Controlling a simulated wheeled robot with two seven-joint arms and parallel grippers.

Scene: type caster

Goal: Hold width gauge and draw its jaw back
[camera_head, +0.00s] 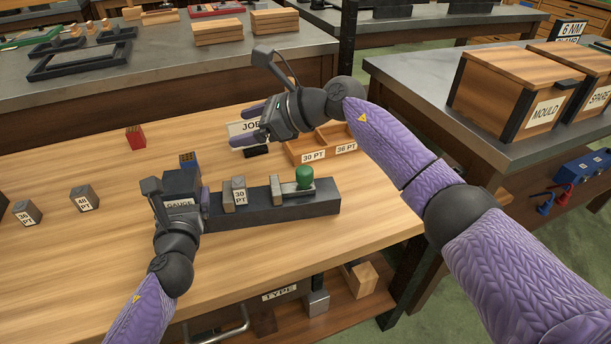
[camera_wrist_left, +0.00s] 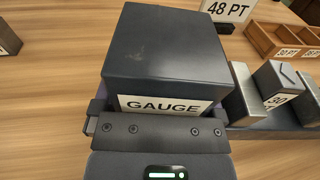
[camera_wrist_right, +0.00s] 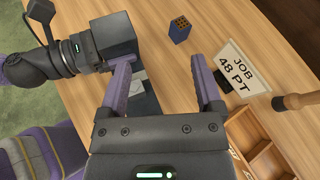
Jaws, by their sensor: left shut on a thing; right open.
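The width gauge (camera_head: 265,212) is a long dark bar on the wooden bench, with a block labelled GAUGE (camera_wrist_left: 165,50) at its left end. My left gripper (camera_head: 188,198) is shut on that block; its fingertips are mostly hidden. A grey upright jaw (camera_head: 228,202) stands beside a 30 PT block (camera_head: 239,190) on the bar. The other jaw (camera_head: 276,188), with a green knob (camera_head: 304,177) by it, is further right, with a gap between it and the block. My right gripper (camera_head: 243,125) is open and empty above the bench, behind the gauge; its spread fingers also show in the right wrist view (camera_wrist_right: 162,68).
A JOB 48 PT card (camera_wrist_right: 233,68) and a divided wooden tray (camera_head: 310,148) are behind the gauge. A blue holed block (camera_head: 188,160) and a red block (camera_head: 135,138) stand at the back. Blocks marked 36 PT (camera_head: 27,213) and 48 PT (camera_head: 84,199) stand left. The front bench is clear.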

